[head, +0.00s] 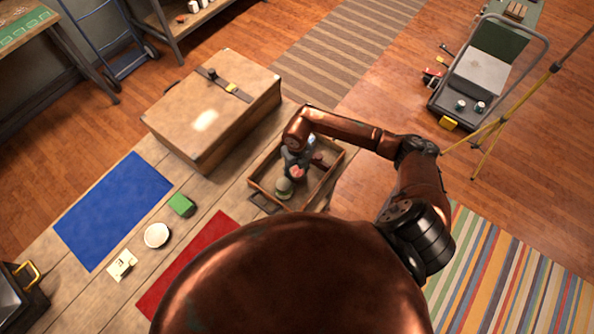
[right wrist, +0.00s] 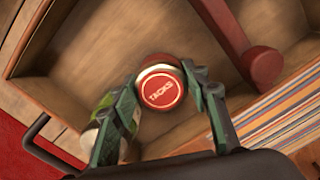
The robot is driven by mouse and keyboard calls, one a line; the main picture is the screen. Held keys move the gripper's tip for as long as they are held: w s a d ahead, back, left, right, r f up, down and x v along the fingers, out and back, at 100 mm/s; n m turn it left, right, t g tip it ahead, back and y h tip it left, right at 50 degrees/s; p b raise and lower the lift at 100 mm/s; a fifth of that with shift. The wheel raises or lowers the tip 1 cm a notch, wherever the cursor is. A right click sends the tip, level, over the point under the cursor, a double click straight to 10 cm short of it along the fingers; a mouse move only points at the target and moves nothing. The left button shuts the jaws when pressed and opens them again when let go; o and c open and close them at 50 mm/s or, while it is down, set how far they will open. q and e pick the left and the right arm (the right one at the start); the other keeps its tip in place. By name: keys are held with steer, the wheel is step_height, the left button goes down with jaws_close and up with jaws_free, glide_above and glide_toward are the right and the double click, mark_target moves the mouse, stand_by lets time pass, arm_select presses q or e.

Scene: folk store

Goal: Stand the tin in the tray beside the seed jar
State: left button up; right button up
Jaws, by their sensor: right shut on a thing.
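The tin has a red lid marked TACKS (right wrist: 162,91); its red top shows in the head view (head: 298,172). My right gripper (head: 295,168) is shut on the tin, with one finger on each side of it in the right wrist view (right wrist: 160,105). The tin is over or inside the wooden tray (head: 330,178); I cannot tell whether its base touches the floor. The seed jar (head: 284,188) stands in the tray just beside the tin. In the right wrist view the jar's green label (right wrist: 106,101) is partly hidden behind the left finger. My left gripper is out of view.
A dark red mallet-like tool (right wrist: 232,38) lies in the tray. A large wooden chest (head: 215,105) stands left of the tray.

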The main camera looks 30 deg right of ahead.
mark_target(297, 171)
steer(key=shift+w, duration=0.1)
steer(key=shift+f, duration=0.2)
steer(key=o, duration=1.2)
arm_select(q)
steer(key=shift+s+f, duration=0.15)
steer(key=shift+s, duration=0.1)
arm_select(e)
steer(key=shift+r, duration=0.1)
steer(key=shift+r, duration=0.3)
arm_select(q)
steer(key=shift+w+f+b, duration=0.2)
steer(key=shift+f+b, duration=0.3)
steer(key=shift+b, duration=0.2)
arm_select(e)
step_height(297, 171, up, 12)
steer(key=shift+f, duration=0.2)
